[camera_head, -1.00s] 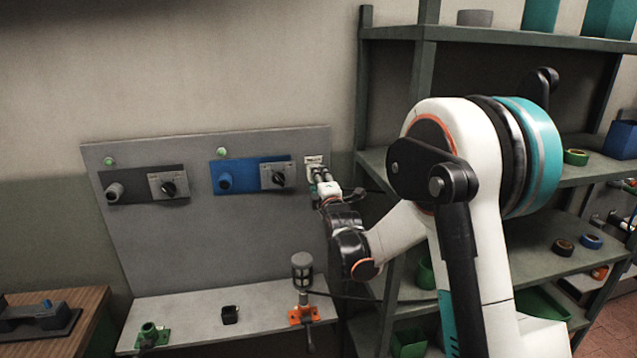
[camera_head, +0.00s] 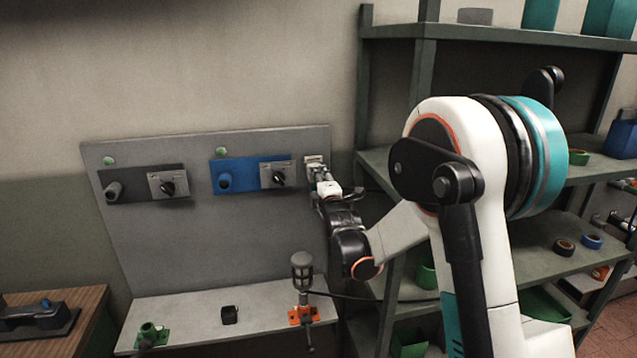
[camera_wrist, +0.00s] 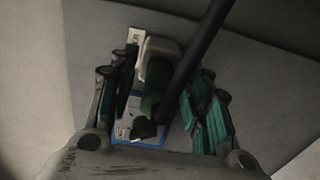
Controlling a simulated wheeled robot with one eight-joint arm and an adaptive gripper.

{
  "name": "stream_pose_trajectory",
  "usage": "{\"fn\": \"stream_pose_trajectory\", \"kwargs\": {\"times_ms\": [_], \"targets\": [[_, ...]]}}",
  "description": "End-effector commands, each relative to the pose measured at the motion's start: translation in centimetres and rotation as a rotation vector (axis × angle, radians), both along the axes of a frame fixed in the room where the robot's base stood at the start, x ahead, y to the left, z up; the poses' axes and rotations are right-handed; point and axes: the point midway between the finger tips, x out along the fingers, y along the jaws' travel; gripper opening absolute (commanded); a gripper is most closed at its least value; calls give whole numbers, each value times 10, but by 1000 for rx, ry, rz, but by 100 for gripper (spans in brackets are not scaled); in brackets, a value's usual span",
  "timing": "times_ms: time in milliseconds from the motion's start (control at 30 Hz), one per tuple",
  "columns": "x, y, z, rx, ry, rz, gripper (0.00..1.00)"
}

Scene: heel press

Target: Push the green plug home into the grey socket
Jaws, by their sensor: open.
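In the wrist view, the green plug (camera_wrist: 152,88) lies between the spread teal fingers of my gripper (camera_wrist: 160,105). A light grey body (camera_wrist: 160,57), apparently the grey socket, adjoins its upper end. How deep the plug sits in it cannot be told. A dark cable or rod (camera_wrist: 205,48) crosses beside the plug and partly hides it. In the head view my gripper (camera_head: 322,178) is at the right edge of the panel, below a pale labelled plate (camera_head: 314,159). The plug is not clear there. My gripper is open, with gaps beside the plug.
The grey panel (camera_head: 150,250) carries a dark grey unit (camera_head: 115,192) and a blue unit (camera_head: 225,181), each with a knob. An orange-based clamp (camera_head: 302,315) stands on the ledge below. Shelving (camera_head: 367,100) stands close on the right. Space before the panel's middle is clear.

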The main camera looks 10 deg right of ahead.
Motion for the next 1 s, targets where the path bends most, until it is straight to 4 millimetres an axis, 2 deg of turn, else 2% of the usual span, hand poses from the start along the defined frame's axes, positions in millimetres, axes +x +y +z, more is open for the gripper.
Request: {"fn": "stream_pose_trajectory", "kwargs": {"times_ms": [100,300,533,1000], "targets": [[0,0,0,0,0,0,42],[0,0,0,0,0,0,0],[-2,0,0,0,0,0,0],[-19,0,0,0,0,0,0]]}}
